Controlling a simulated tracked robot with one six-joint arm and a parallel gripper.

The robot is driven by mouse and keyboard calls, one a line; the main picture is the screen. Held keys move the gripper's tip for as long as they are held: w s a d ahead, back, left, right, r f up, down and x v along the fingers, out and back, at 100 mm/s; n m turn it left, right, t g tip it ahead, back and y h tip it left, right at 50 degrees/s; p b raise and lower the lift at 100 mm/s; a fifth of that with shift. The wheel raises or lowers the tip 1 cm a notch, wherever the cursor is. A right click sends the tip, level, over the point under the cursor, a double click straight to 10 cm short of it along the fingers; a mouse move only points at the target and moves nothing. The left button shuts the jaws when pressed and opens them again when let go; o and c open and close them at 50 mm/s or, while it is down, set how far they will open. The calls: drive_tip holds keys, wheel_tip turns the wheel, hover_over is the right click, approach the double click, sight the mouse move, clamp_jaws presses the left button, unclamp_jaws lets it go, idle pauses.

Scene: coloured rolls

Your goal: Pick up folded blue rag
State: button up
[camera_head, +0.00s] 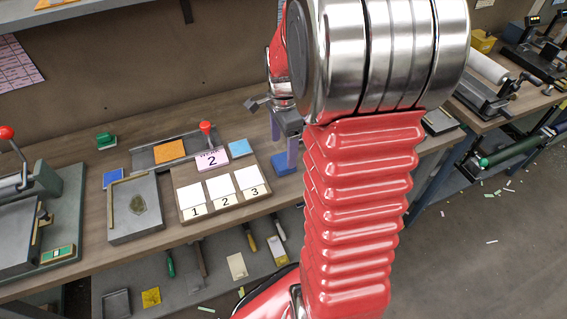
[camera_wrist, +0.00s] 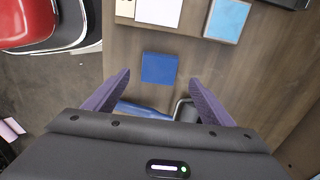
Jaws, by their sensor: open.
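A folded blue rag (camera_wrist: 159,68) lies flat on the wooden bench in the wrist view. It also shows in the head view (camera_head: 284,164), to the right of the light blue pad. My gripper (camera_wrist: 160,77) is open, its two purple fingers apart with nothing held between them. In the wrist view the rag sits just beyond the fingertips, roughly centred between them. In the head view my gripper (camera_head: 285,143) hangs over the bench just above the rag. My arm hides the bench to the right of it.
A light blue pad (camera_head: 240,148) and a board with numbered white cards (camera_head: 222,199) lie left of the rag. A blue object (camera_wrist: 140,110) and a grey tray-like item (camera_wrist: 186,110) are partly hidden by my gripper. A red-knobbed device (camera_head: 206,128) stands behind the board.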

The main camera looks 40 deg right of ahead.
sight(283, 160)
wheel_tip(283, 160, down, 5)
drive_tip(key=shift+f, duration=0.1)
drive_tip(key=shift+a, duration=0.1)
drive_tip(key=shift+c, duration=0.2)
idle(0.4)
drive_tip(key=c, duration=1.1)
drive_tip(key=shift+r, duration=0.2)
wheel_tip(283, 160, up, 10)
drive_tip(key=shift+f, duration=0.1)
